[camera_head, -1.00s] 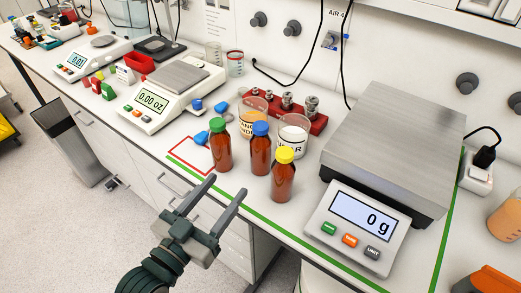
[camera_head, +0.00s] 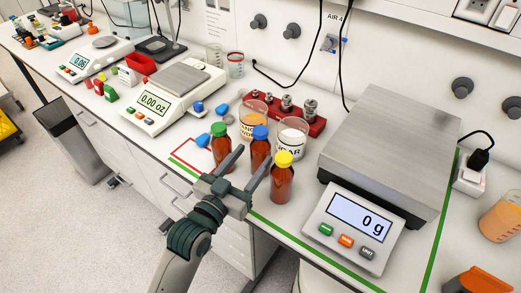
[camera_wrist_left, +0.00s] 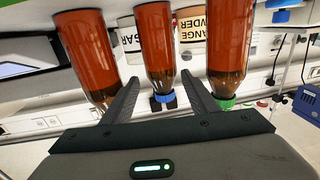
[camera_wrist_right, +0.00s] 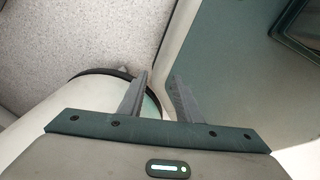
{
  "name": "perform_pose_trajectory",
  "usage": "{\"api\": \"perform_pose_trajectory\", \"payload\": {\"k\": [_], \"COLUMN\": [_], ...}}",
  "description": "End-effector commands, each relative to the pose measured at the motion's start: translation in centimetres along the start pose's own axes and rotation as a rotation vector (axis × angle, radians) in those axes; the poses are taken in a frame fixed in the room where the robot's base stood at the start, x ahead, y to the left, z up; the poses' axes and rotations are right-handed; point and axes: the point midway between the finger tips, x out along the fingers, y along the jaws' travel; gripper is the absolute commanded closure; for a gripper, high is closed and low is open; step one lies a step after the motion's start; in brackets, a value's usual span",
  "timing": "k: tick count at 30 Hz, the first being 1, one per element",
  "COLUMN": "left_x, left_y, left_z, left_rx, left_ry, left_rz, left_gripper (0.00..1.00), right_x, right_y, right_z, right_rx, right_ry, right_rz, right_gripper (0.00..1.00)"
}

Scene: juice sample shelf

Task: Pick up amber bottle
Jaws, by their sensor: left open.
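Three amber bottles stand upright near the counter's front edge: green-capped (camera_head: 221,150), blue-capped (camera_head: 260,146) and yellow-capped (camera_head: 282,182). My left gripper (camera_head: 255,152) is open and empty, in front of the blue-capped bottle. In the left wrist view, which is upside down, the blue-capped bottle (camera_wrist_left: 157,45) is in line with the gap between the fingers. The yellow-capped bottle (camera_wrist_left: 88,50) is left of the fingers and the green-capped bottle (camera_wrist_left: 229,40) right. I cannot tell whether the fingertips reach past the glass. My right gripper (camera_wrist_right: 159,77) is open and empty, away from the bottles.
Two labelled beakers, orange powder (camera_head: 253,108) and sugar (camera_head: 291,138), stand close behind the bottles. A large scale (camera_head: 385,150) reading 0 g stands to the right. A red weight block (camera_head: 318,127) is behind. A smaller balance (camera_head: 155,103) stands to the left.

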Motion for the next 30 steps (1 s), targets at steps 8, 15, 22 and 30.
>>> {"api": "perform_pose_trajectory", "payload": {"k": [8,15,22,30], "left_x": [0.4,0.8,2.9,5.5], "left_y": [0.0,0.0,-0.2,-0.3], "left_z": [0.1,0.0,0.5,0.8], "left_rx": [0.0,0.0,-0.002,0.0], "left_ry": [0.0,0.0,-0.002,-0.001], "left_rz": [0.001,0.0,0.001,0.001], "left_gripper": [0.46,0.46,0.46,0.46], "right_x": [-0.1,-0.3,-1.4,-2.2], "right_y": [-1.7,-1.6,-0.8,-0.4], "right_z": [-0.3,-0.1,0.0,0.1], "right_rx": [0.002,0.001,0.0,0.001], "right_ry": [0.003,0.0,-0.003,-0.005], "right_rz": [-0.017,-0.016,-0.009,-0.004], "right_gripper": [0.69,0.69,0.69,0.69]}}
